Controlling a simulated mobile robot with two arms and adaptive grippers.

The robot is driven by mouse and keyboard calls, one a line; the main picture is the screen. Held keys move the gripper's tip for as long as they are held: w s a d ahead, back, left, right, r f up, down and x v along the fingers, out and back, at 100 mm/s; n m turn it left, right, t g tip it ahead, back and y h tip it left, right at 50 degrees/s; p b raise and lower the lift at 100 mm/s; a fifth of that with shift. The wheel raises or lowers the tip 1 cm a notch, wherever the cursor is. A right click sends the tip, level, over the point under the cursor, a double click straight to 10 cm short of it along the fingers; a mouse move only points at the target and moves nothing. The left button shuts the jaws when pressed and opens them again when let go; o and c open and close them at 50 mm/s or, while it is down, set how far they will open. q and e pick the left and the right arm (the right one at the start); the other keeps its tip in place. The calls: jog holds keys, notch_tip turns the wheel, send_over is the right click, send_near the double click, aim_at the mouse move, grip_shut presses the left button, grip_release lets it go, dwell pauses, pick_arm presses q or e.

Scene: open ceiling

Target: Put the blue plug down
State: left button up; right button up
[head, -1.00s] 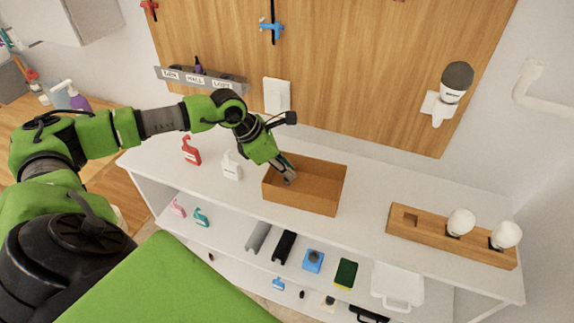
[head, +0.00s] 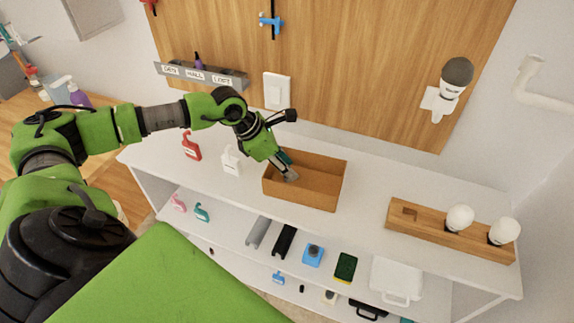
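My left gripper (head: 289,176) reaches down into the open brown wooden box (head: 315,199) on the white counter, at the box's left end. Its fingertips are small here, and I cannot tell whether they are open or shut. A small teal-blue patch shows beside the fingers; I cannot tell whether it is a plug. A blue block with a dark round top (head: 313,254) sits on the lower shelf, apart from the gripper; I cannot tell if it is a plug. My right gripper is out of view.
A red tag (head: 191,147) and a white tag (head: 231,161) stand left of the box. A wooden holder (head: 427,231) with white bulbs is at the right. The counter between box and holder is clear. A switch (head: 277,91) is on the back panel.

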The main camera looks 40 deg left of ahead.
pick_arm(q)
jog(key=b+v, duration=0.3)
jog(key=v, duration=0.8)
jog(key=shift+s+a+r, duration=0.1)
jog(key=shift+s+r, duration=0.1)
jog(key=shift+r, duration=0.25)
